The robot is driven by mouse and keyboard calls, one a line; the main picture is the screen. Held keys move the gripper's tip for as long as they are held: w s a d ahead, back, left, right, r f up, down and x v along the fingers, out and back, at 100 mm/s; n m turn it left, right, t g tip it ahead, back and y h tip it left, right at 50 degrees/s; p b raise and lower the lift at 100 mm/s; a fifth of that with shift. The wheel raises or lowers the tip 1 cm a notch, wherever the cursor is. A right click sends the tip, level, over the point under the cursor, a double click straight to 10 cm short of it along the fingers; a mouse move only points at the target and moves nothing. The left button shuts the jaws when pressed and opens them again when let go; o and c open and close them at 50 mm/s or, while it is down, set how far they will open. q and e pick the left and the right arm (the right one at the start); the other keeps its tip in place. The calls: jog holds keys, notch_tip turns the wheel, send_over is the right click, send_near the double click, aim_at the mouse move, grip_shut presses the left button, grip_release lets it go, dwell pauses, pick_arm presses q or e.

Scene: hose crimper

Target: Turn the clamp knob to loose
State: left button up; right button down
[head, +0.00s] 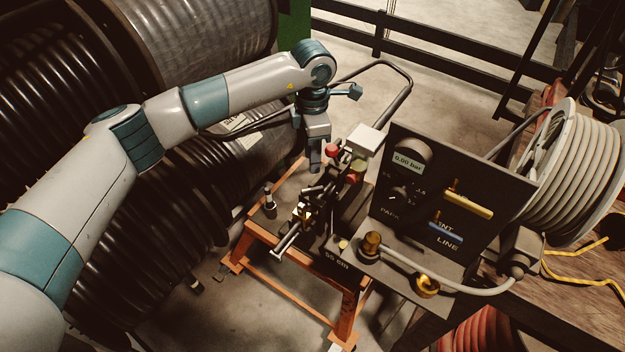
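The crimper bench (342,264) is an orange-framed stand with a dark top, labelled "55 cm", in the middle of the head view. On it are dark clamp parts, brass fittings and small levers. A round red knob (332,150) shows near its back, with another red and a green-yellow knob beside it. I cannot tell for certain which is the clamp knob, nor read its setting. My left gripper (315,165) points down just left of the red knob, over the back of the bench. Its fingers are seen edge-on, so their opening is unclear. My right gripper is out of view.
A black panel (445,250) with a "0,00 bar" gauge, dial, yellow lever and blue lever stands right of the bench. A hose reel (580,165) sits on the wooden table at right. Large black hose coils (150,215) fill the left, below my arm.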

aim_at(312, 188)
pick_arm(q)
notch_tip(312, 188, down, 10)
jog(key=p, duration=0.3)
jog(key=shift+r, duration=0.15)
jog(key=shift+f, duration=0.75)
grip_shut()
